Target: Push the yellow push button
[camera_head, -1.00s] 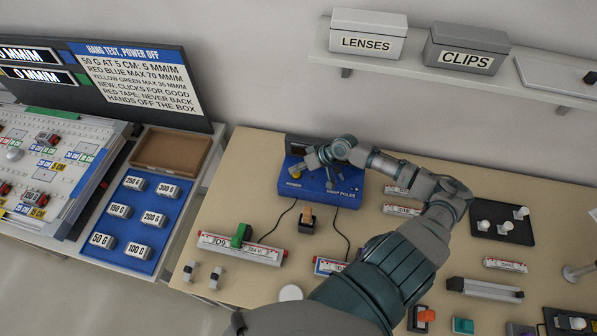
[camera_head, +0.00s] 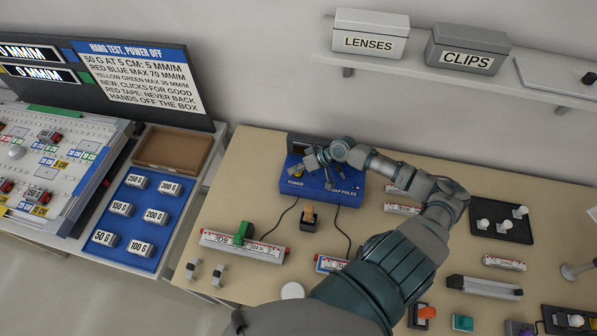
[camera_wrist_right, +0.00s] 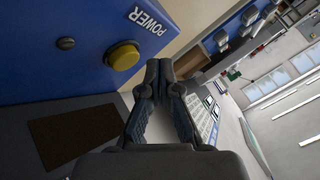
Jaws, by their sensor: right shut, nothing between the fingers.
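The yellow push button (camera_wrist_right: 124,56) sticks out from the blue face of a box, next to the word POWER, in the right wrist view. In the head view the blue box (camera_head: 345,188) stands at the back of the bench, and the button is mostly covered by my right gripper (camera_head: 306,166). The fingers of my right gripper (camera_wrist_right: 159,68) are shut and empty. Their tips are close beside the button in the right wrist view, with a visible gap between them. My left gripper is not in view.
A small dark knob (camera_wrist_right: 66,43) sits near the button. Two black cables run from the box over the bench (camera_head: 245,175). A red-ended white bar with a green block (camera_head: 244,234) lies in front. A black tray (camera_head: 500,232) lies to the right.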

